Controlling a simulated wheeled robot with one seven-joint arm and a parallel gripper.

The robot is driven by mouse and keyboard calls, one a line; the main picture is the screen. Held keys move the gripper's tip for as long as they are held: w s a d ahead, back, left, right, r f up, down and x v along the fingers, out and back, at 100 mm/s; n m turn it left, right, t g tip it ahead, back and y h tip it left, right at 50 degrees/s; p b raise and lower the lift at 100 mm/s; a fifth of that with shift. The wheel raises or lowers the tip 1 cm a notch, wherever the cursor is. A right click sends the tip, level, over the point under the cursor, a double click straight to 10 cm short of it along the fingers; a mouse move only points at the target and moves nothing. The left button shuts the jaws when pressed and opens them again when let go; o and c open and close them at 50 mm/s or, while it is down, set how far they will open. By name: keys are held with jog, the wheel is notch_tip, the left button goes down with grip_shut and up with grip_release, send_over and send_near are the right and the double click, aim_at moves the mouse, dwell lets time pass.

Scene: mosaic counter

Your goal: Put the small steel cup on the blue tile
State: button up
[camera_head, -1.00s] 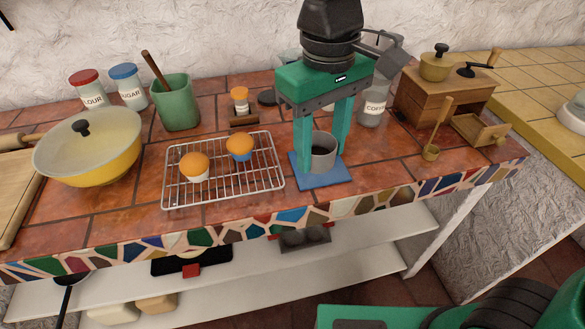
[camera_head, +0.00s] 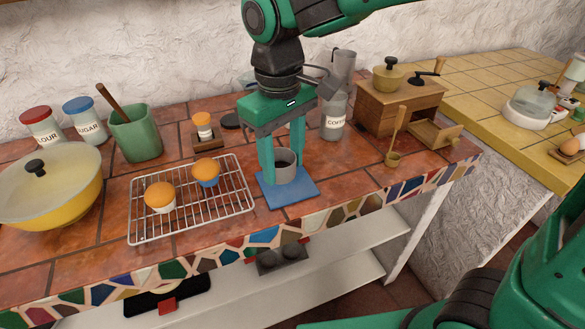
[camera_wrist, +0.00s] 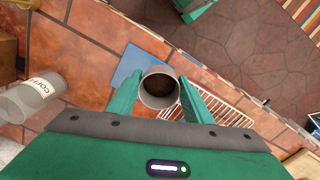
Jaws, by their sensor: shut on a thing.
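The small steel cup (camera_head: 284,165) is upright between the two green fingers of my gripper (camera_head: 282,160), which is shut on it. The cup is at the blue tile (camera_head: 290,192), over its rear half in the head view. In the wrist view I look down into the cup's open top (camera_wrist: 159,88), with a finger on either side; the blue tile (camera_wrist: 128,62) shows beside and behind it. I cannot tell whether the cup's base touches the tile, as the lower edge is close to the surface.
A wire rack (camera_head: 190,200) with two muffins stands just left of the tile. The coffee jar (camera_head: 334,115) is behind to the right, and a wooden grinder (camera_head: 400,105) with an open drawer is further right. The counter's mosaic front edge (camera_head: 330,214) is close.

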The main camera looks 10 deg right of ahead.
aim_at(288, 155)
jog(key=w+f, duration=0.1)
jog(key=w+d+f, duration=0.1)
jog(key=w, duration=0.1)
jog(key=w+f, duration=0.1)
jog(key=w, duration=0.1)
jog(key=shift+w+d+f, duration=0.2)
jog(key=shift+w, duration=0.05)
jog(key=shift+f, duration=2.05)
jog(key=shift+f, duration=0.1)
jog(key=o, duration=1.1)
notch_tip(288, 155, up, 12)
jog(key=shift+r, duration=0.15)
